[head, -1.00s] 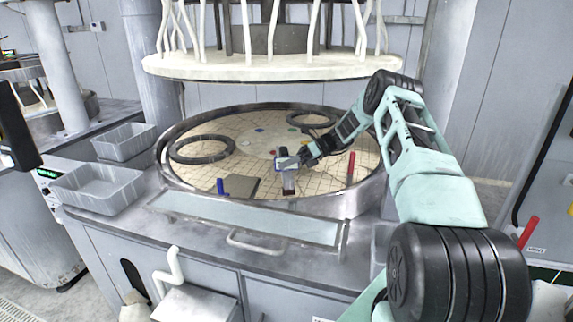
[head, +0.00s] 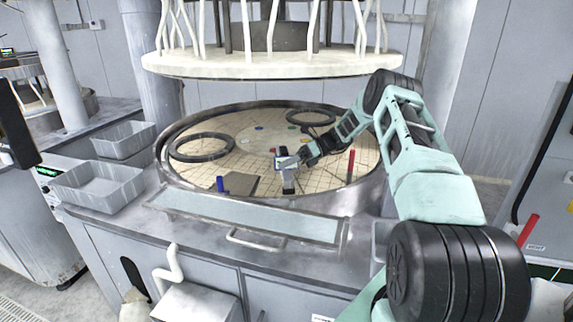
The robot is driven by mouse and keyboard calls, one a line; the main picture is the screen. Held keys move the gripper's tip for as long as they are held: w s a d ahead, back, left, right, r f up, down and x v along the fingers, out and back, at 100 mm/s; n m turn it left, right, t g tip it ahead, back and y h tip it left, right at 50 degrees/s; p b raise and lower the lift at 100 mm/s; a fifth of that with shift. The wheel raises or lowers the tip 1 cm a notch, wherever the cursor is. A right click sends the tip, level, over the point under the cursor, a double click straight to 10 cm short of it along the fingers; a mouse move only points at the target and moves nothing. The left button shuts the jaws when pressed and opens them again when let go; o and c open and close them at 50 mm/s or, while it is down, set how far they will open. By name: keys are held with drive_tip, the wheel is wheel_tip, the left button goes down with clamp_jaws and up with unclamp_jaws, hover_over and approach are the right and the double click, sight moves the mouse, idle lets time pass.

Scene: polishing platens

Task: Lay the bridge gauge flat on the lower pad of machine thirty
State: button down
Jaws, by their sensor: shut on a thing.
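The lower pad (head: 262,172) is a round, cream disc with a grid of lines, set inside a metal rim. My gripper (head: 287,161) is over the front middle of the pad, shut on the bridge gauge (head: 289,181). The gauge shows as a small grey piece below the jaws, with a dark lower end. Its upper part is partly hidden by the gripper. I cannot tell whether its lower end touches the pad.
Two dark rings (head: 201,148) lie on the pad. A brown-grey flat block (head: 241,185), a blue piece (head: 220,184) and an upright red piece (head: 351,165) are near the front edge. The upper plate (head: 270,65) hangs above. Grey trays (head: 98,187) stand at left.

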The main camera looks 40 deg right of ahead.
drive_tip(key=shift+f, duration=0.15)
idle(0.5)
drive_tip(key=c, duration=1.4)
unclamp_jaws()
drive_tip(key=shift+s+f, duration=0.1)
drive_tip(key=shift+f, duration=0.05)
drive_tip(key=shift+d, duration=0.2)
drive_tip(key=b+v, duration=0.6)
drive_tip(key=v, duration=0.5)
drive_tip(key=shift+d+r, duration=0.3)
drive_tip(key=shift+r, duration=0.05)
drive_tip(key=shift+s, duration=0.1)
